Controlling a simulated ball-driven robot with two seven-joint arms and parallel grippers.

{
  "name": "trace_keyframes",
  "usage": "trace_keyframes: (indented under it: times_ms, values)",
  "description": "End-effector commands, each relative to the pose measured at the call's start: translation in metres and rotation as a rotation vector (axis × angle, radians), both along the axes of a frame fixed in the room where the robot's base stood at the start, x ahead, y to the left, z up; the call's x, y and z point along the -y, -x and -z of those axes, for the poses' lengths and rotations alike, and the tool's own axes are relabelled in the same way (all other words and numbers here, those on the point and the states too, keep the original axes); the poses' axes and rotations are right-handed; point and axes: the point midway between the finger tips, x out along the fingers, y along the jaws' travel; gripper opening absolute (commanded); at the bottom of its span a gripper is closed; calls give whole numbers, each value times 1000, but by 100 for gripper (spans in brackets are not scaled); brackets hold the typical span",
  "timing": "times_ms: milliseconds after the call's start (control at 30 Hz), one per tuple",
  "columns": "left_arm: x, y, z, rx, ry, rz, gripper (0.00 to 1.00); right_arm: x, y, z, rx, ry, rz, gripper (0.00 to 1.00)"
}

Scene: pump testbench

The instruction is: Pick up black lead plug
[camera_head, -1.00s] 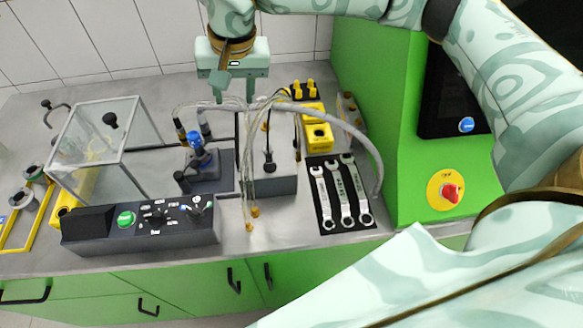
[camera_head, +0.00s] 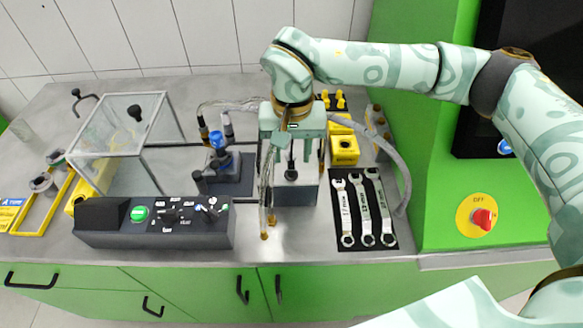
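The black lead plug (camera_head: 291,173) stands upright on the top of the grey box (camera_head: 297,195) near the middle of the bench. My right gripper (camera_head: 296,157) comes down over this box from above. Its fingers are apart, one on each side of the plug in the picture, and it holds nothing. I cannot tell whether the fingertips are level with the plug. My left gripper is not in view.
A black control panel (camera_head: 153,223) and a clear case (camera_head: 120,143) stand to the left. A blue-topped valve (camera_head: 217,141) is left of the box. Wrenches (camera_head: 363,205) lie on a black mat to the right. A grey hose (camera_head: 395,165) curves behind them, near the green cabinet.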

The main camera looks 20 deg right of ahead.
Motion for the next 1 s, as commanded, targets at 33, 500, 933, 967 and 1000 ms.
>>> trace_keyframes:
  times_ms: [33,500,933,967,1000]
  values:
    - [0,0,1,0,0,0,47,0,0,7,-3,0,0,40]
    - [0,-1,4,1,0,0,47,-1,-2,50,0,0,-1,40]
    - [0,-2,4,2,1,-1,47,-1,-2,50,0,1,0,0]
    - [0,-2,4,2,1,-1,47,-1,-2,50,0,1,0,0]
    - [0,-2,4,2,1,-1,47,-1,-2,50,0,0,0,0]
